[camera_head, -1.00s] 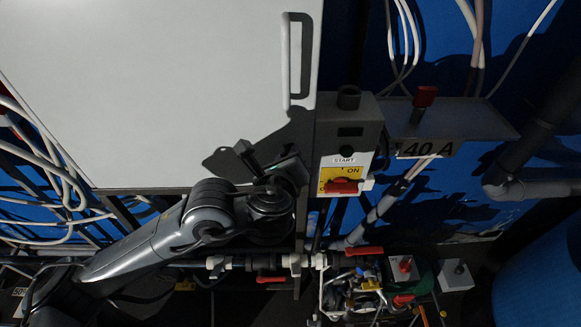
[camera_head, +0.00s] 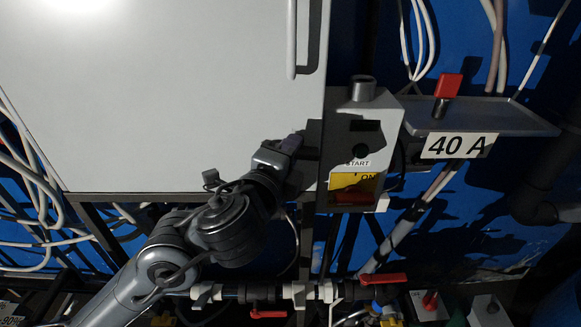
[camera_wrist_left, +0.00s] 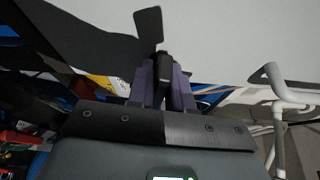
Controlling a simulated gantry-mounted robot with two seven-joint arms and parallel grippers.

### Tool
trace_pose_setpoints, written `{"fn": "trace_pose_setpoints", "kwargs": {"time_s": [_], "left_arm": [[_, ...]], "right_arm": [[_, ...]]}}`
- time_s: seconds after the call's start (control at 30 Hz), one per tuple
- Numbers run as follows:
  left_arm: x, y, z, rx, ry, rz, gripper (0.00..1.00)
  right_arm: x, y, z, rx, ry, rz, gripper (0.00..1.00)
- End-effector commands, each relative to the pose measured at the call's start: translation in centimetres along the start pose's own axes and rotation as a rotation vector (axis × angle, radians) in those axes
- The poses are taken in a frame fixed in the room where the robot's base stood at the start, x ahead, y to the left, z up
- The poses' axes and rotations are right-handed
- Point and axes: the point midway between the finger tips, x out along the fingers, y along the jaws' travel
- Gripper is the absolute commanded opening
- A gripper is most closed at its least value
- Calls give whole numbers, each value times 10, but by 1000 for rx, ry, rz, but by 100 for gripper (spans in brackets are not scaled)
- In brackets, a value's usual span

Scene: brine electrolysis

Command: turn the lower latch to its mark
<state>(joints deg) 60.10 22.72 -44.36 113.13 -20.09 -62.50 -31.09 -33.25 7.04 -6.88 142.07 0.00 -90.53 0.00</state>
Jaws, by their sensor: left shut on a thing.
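The lower latch (camera_wrist_left: 162,62) is a black lever at the right edge of the big white cabinet door (camera_head: 180,90). It shows between the purple-grey fingers of my left gripper (camera_wrist_left: 163,82) in the left wrist view, and they are shut on it. In the head view my left gripper (camera_head: 291,143) is at the door's lower right edge, and its wrist and shadow hide the latch. I cannot make out the latch's mark in either view. My right gripper is not in view.
Right of the door stands a grey switch box (camera_head: 353,135) with a yellow ON plate. Beyond it is a shelf (camera_head: 500,117) with a red-handled knob (camera_head: 448,86) and a 40 A label (camera_head: 459,146). Pipes with red valve handles (camera_head: 383,279) run below. A white door handle (camera_head: 292,40) is above.

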Motion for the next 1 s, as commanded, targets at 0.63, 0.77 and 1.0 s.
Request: {"fn": "trace_pose_setpoints", "kwargs": {"time_s": [0.63, 0.77, 1.0], "left_arm": [[0, 2, 0, -144, 0, -58, 0], [0, 2, 0, -144, 0, -58, 0], [0, 2, 0, -143, 0, -58, 40]], "right_arm": [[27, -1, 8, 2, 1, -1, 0], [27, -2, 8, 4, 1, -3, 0], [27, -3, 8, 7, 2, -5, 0]]}}
